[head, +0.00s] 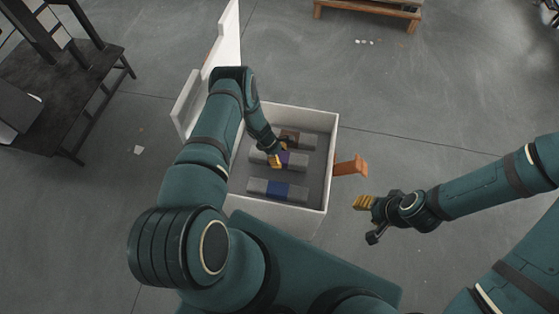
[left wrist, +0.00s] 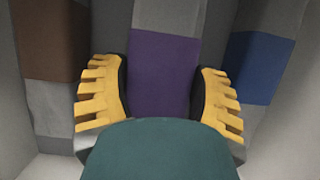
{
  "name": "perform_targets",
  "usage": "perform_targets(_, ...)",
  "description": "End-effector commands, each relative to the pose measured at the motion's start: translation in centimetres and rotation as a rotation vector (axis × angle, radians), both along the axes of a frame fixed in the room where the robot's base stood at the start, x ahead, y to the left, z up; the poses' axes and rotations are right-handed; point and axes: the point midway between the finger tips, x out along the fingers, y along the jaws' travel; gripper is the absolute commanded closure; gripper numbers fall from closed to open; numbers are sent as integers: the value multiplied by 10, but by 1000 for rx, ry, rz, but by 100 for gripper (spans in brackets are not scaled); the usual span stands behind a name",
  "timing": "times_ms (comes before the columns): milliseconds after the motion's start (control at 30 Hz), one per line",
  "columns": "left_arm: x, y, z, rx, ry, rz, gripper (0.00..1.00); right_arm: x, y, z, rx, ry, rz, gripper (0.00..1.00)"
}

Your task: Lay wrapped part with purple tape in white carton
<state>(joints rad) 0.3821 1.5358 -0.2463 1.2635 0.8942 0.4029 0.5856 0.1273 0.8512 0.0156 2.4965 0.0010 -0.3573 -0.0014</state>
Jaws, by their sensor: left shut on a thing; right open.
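The white carton (head: 328,150) stands open in front of me in the head view, with its flaps raised at the left and back. The wrapped part with purple tape (head: 297,160) lies inside it, in the middle between two other wrapped parts. My left gripper (head: 277,160) reaches down into the carton and is shut on this part. In the left wrist view its yellow fingers sit on both sides of the purple tape (left wrist: 163,75). Whether the part touches the carton floor is hidden. My right gripper (head: 366,203) is open and empty, outside the carton to the right.
In the carton, a part with brown tape (head: 290,137) lies at the back and one with blue tape (head: 278,189) at the front. An orange-brown flap-like piece (head: 351,166) sticks out at the carton's right. A dark table (head: 60,95) stands at left, a wooden bench (head: 370,12) far back.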

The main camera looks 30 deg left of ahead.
Motion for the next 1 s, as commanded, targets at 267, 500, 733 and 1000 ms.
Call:
perform_targets(267,0,0,-31,-1,0,-1,79,2,0,-11,-1,-6,-1,53)
perform_targets(500,0,-1,-30,-1,0,-1,79,2,0,-10,-1,-5,-1,53)
perform_targets(733,-1,0,-32,0,1,-2,1,2,0,-10,-1,-5,-1,53)
perform_targets(1000,-1,0,-31,0,1,-2,1,2,0,-10,-1,-5,-1,53)
